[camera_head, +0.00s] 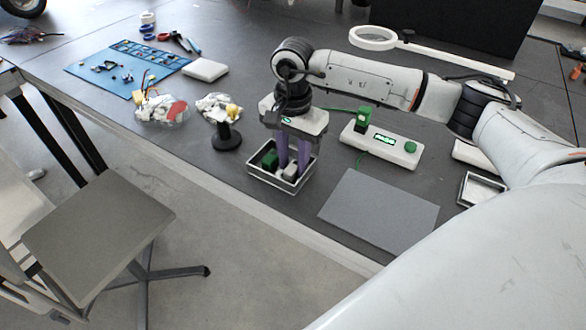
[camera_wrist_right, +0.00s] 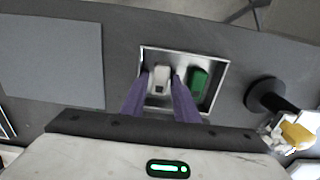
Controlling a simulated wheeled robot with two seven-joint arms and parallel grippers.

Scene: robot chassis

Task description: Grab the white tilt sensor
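The white tilt sensor (camera_head: 291,171) lies in a small metal-rimmed tray (camera_head: 262,181), beside a green part (camera_head: 269,160). In the right wrist view the white sensor (camera_wrist_right: 160,77) is left of the green part (camera_wrist_right: 198,82). My right gripper (camera_head: 292,165) points down into the tray, with its purple fingers on either side of the white sensor. They stand apart, very close to its sides; I cannot tell whether they press on it. The fingertips are partly hidden. My left gripper is not in view.
A white device (camera_head: 381,146) with a green part standing on it lies behind the tray. A grey mat (camera_head: 380,212) lies to the right. A black stand (camera_head: 226,138) is close on the left. The table's front edge is near.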

